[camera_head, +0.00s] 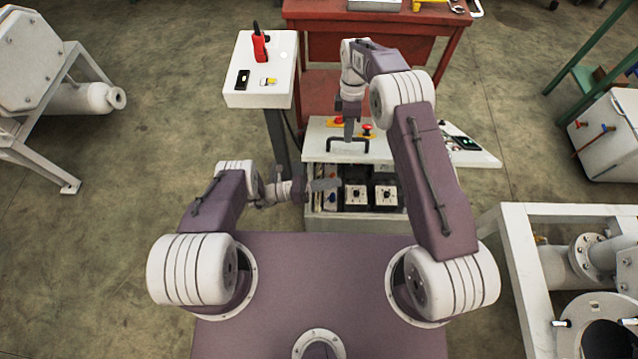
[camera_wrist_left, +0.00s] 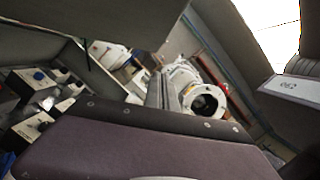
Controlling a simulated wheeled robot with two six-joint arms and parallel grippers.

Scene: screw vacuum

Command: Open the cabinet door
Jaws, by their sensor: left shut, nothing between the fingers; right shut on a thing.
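The cabinet door (camera_head: 400,152) is a light panel with a black handle (camera_head: 362,139), red buttons and a small dark screen. It is raised, and the cabinet (camera_head: 350,225) below shows open at the front. Inside are several modules with dials (camera_head: 386,195); they also show at the left of the left wrist view (camera_wrist_left: 33,79). My right gripper (camera_head: 348,138) points down and is shut on the handle. My left gripper (camera_head: 325,185) is shut and empty, at the left part of the opening, below the door.
A white pedestal (camera_head: 250,98) with a red device stands at the back left. A red workbench (camera_head: 330,48) is behind the cabinet. A white frame with pipes (camera_head: 515,250) is at the right front.

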